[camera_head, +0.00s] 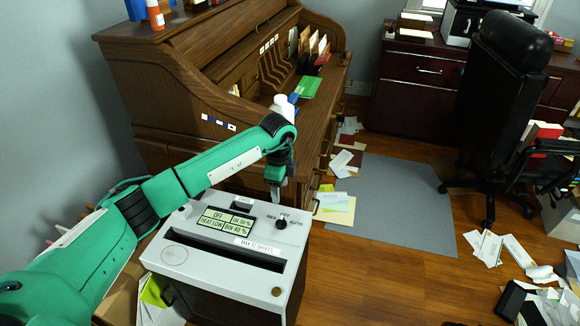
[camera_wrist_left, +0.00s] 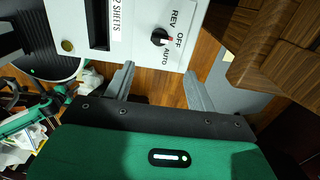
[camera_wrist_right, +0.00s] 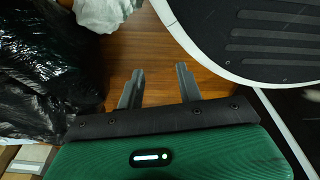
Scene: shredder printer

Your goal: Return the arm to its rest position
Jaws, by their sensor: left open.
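My left arm reaches across the head view from the left. Its gripper (camera_head: 277,192) points down just behind the dial knob (camera_head: 281,222) of the white-topped shredder (camera_head: 215,255). In the left wrist view, the left gripper (camera_wrist_left: 160,84) is open with nothing between its fingers. The black knob (camera_wrist_left: 159,37) lies beyond the fingertips, apart from them, with REV, OFF and AUTO printed around it. My right gripper (camera_wrist_right: 158,82) shows only in its wrist view; its fingers are apart and empty above the wood floor.
The wooden roll-top desk (camera_head: 165,95) stands close behind the left gripper. Papers (camera_head: 335,205) litter the floor beside the shredder. A black office chair (camera_head: 505,75) stands at the right. In the right wrist view, black plastic bags (camera_wrist_right: 45,65) lie left of the gripper.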

